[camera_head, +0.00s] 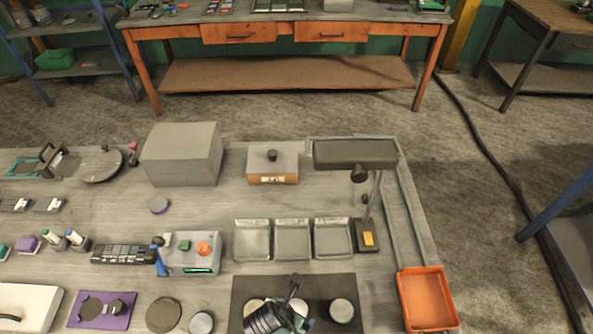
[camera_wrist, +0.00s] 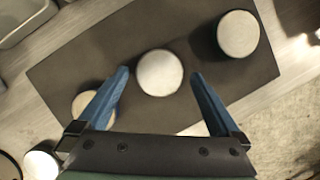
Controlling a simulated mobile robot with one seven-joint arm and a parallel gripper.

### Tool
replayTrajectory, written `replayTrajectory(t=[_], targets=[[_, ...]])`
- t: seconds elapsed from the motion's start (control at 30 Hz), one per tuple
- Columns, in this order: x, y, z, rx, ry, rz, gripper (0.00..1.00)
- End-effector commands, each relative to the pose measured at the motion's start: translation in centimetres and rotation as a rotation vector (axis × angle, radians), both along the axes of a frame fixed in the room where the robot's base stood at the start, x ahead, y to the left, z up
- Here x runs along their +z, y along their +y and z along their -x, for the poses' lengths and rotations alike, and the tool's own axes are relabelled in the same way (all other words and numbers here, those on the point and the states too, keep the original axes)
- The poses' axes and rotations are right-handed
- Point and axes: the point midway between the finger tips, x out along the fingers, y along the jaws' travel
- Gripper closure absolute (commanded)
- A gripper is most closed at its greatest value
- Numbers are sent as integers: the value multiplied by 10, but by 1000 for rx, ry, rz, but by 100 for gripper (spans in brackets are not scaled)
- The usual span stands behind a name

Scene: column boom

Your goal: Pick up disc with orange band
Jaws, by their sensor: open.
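Three pale round discs lie on a dark mat (camera_head: 318,288). In the wrist view the middle disc (camera_wrist: 160,72) sits between the fingertips of my gripper (camera_wrist: 159,75), which is open and empty above the mat. The right disc (camera_wrist: 238,34) stands near the mat's far right edge. The left disc (camera_wrist: 86,104) is partly covered by my left finger. In the head view my gripper hides much of the middle disc, while the right disc also shows (camera_head: 342,311). I cannot make out an orange band on any disc.
Another pale disc (camera_head: 201,323) lies off the mat to the left. Three grey trays (camera_head: 293,256) stand behind the mat. A lamp (camera_head: 354,153) on a stand rises behind right. An orange bin (camera_head: 427,298) is at the right edge.

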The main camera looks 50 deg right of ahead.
Motion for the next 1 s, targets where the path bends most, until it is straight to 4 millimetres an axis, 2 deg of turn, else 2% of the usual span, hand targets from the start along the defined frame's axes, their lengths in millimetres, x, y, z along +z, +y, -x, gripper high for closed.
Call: replayTrajectory(t=[0.17, 0.73, 1.0], targets=[[0, 0, 0, -1, -1, 1, 0], [0, 0, 0, -1, -1, 0, 100], [2, -1, -1, 0, -2, 2, 100]])
